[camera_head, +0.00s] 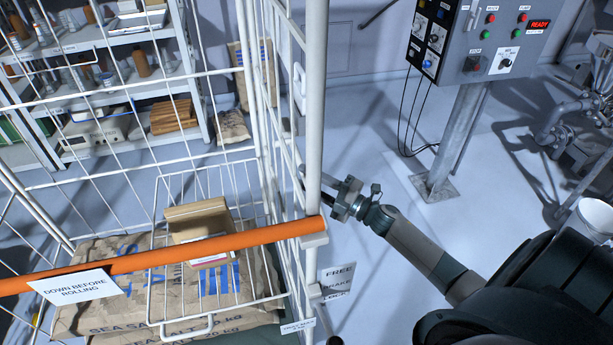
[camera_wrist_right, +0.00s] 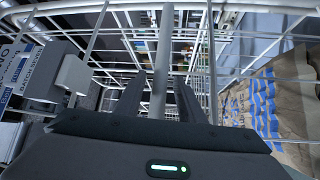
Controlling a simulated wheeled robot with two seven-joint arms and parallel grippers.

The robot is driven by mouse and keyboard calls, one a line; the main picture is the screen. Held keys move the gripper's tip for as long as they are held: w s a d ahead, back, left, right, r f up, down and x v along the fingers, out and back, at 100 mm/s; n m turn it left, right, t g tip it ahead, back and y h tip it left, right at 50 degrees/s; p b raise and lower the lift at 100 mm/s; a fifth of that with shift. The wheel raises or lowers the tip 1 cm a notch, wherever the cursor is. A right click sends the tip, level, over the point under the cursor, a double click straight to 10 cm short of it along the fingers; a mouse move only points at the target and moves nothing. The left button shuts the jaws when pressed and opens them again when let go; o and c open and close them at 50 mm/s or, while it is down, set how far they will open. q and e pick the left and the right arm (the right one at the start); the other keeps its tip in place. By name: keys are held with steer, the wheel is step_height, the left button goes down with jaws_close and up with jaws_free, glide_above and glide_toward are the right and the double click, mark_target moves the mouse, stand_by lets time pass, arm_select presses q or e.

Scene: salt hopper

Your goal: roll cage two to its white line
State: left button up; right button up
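A white wire roll cage (camera_head: 313,115) fills the left of the head view. I cannot tell whether it is cage two. An orange bar (camera_head: 120,264) lies across it, with a tag reading "DOWN BEFORE ROLLING" (camera_head: 75,287). A plate reading "FREE BRAKE LOCK" (camera_head: 337,283) is low by its right post. My right gripper (camera_head: 336,199) is just right of that post. In the right wrist view its fingers (camera_wrist_right: 161,92) are apart, with a grey upright bar (camera_wrist_right: 162,50) between them and gaps visible. My left gripper and the white line are not in view.
Salt sacks (camera_head: 100,318) and a wire basket (camera_head: 225,300) holding a box (camera_head: 197,220) are at the cage. A shelf rack (camera_head: 200,95) stands behind. A control box (camera_head: 478,40) on a post (camera_head: 460,140) stands right. Pale floor (camera_head: 385,180) lies between cage and post.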

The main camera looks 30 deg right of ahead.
steer(key=shift+w+a, duration=0.1)
steer(key=shift+w, duration=0.05)
jaws_close()
steer(key=shift+d+f+b, duration=0.1)
steer(key=shift+d+b, duration=0.3)
steer(key=shift+d, duration=0.35)
jaws_free()
steer(key=shift+s+d, duration=0.2)
steer(key=shift+s, duration=0.1)
steer(key=shift+a, duration=0.1)
steer(key=shift+a, duration=0.1)
